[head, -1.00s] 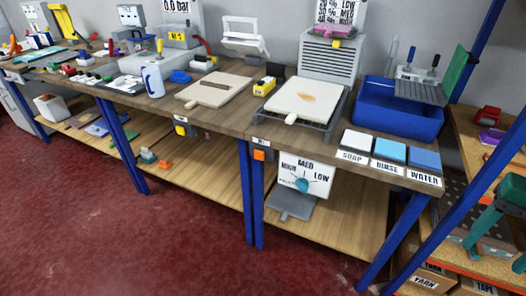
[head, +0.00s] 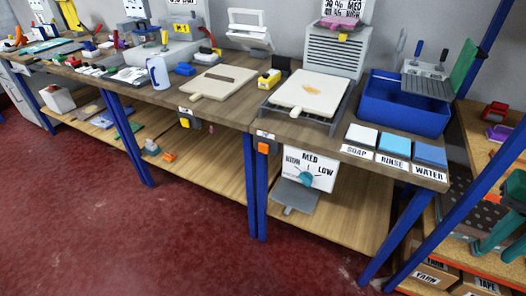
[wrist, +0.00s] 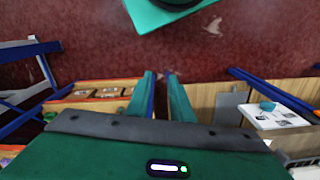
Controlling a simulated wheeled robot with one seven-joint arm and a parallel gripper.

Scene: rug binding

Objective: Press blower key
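No key labelled "blower" can be read. A grey louvred box (head: 333,50) stands at the back of the bench, with a small yellow part on its front. An orange key (head: 263,148) in a dark housing sits on the bench's front edge, and a yellow one (head: 185,122) is farther left. A white HIGH/MED/LOW dial board (head: 310,169) with a teal knob hangs below the edge; it also shows in the wrist view (wrist: 283,117). My gripper (wrist: 161,75) has two green fingers with a narrow empty gap between them, touching nothing visible.
A blue basin (head: 400,105) and the SOAP, RINSE and WATER pads are on the bench's right. Blue legs (head: 257,200) and a lower shelf (head: 340,215) are below. A side rack stands at right. The red floor (head: 150,240) in front is clear.

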